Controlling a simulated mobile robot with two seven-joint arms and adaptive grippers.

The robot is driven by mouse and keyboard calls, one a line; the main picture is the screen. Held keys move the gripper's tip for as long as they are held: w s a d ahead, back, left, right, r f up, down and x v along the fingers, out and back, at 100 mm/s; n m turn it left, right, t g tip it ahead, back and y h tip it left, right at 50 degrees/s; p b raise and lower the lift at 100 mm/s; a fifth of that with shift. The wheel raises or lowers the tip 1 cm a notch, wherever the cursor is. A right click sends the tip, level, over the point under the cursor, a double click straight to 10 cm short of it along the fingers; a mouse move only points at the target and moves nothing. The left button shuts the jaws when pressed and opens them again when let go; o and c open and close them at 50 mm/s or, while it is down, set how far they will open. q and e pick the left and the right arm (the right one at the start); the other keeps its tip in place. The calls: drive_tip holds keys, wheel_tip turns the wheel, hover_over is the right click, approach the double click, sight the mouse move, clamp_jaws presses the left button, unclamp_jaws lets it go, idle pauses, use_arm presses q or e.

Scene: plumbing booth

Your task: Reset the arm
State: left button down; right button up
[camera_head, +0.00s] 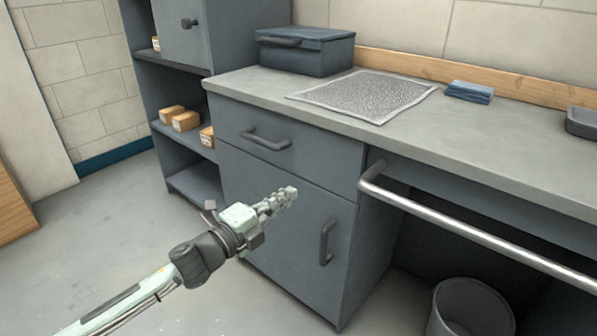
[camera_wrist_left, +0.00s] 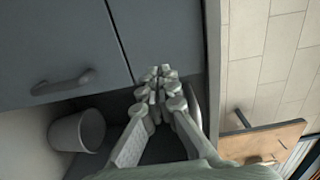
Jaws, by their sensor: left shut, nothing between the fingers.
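My left arm comes in from the lower left of the head view. Its gripper (camera_head: 290,192) is shut and empty, in front of the grey base cabinet (camera_head: 290,235). In the left wrist view the two fingers of this gripper (camera_wrist_left: 156,78) meet at their tips, with nothing between them. The cabinet's drawer (camera_head: 300,150) and its door appear closed. My right gripper does not show in either view.
The counter (camera_head: 480,140) carries a blue-grey toolbox (camera_head: 305,55), a speckled mat (camera_head: 335,97) and a folded blue cloth (camera_head: 470,91). A metal rail (camera_head: 470,230) runs along the counter's front. A grey bin (camera_head: 470,310) stands under it. Shelves with small boxes (camera_head: 185,121) are behind. Open floor lies at left.

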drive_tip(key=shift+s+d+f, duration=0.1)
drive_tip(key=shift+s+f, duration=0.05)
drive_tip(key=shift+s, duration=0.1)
